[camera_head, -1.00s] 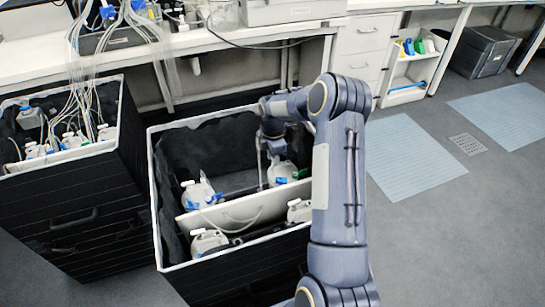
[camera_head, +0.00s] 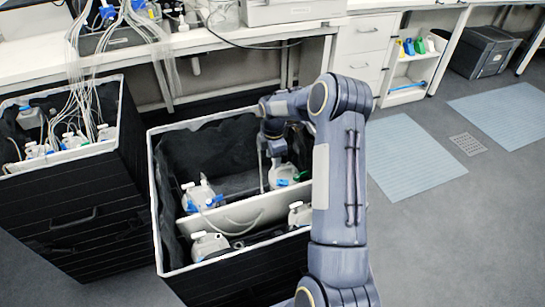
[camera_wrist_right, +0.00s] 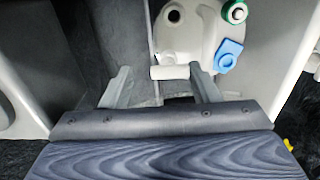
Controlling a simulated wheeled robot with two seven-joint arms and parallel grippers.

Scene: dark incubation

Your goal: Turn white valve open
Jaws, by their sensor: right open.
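The white valve (camera_wrist_right: 170,72) is a short white bar at the lower edge of a white bottle (camera_wrist_right: 190,35) with a green-ringed port and a blue clip. The bottle also shows in the head view (camera_head: 284,174), inside the middle black bin. My right gripper (camera_wrist_right: 160,70) is open, reaching down into the bin. Its two grey fingers stand left and right of the valve, with the tips near the bar's ends; I cannot tell whether they touch it. In the head view my right forearm hides part of the bin. My left gripper is not in view.
The middle bin (camera_head: 157,200) has a pale rim and a white divider (camera_head: 240,214), with other white bottles on both sides. A second bin (camera_head: 128,140) with tubed bottles stands at the left. A bench (camera_head: 205,40) runs behind. The floor at right is open.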

